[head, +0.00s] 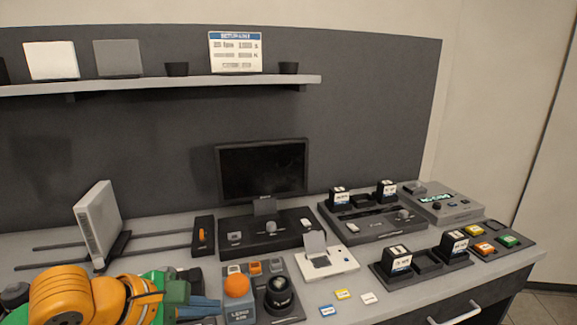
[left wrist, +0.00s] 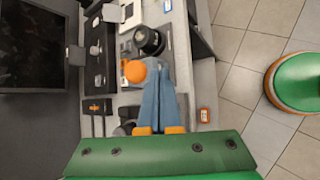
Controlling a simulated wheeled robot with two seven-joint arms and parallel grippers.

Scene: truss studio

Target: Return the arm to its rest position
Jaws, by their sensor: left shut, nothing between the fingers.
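My left arm comes in at the lower left of the head view, with orange and green links. Its gripper (head: 208,307) is low over the front of the grey desk (head: 345,283), left of a box with an orange ball. In the left wrist view the blue fingers of the gripper (left wrist: 172,92) lie together with nothing between them. My right gripper is in neither view.
Beside the gripper stand the orange ball (head: 237,286) on its box and a black lens (head: 279,293). A monitor (head: 263,171), a white upright device (head: 98,222) and battery docks (head: 422,262) fill the desk. Floor tiles (left wrist: 240,85) lie open beyond the desk edge.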

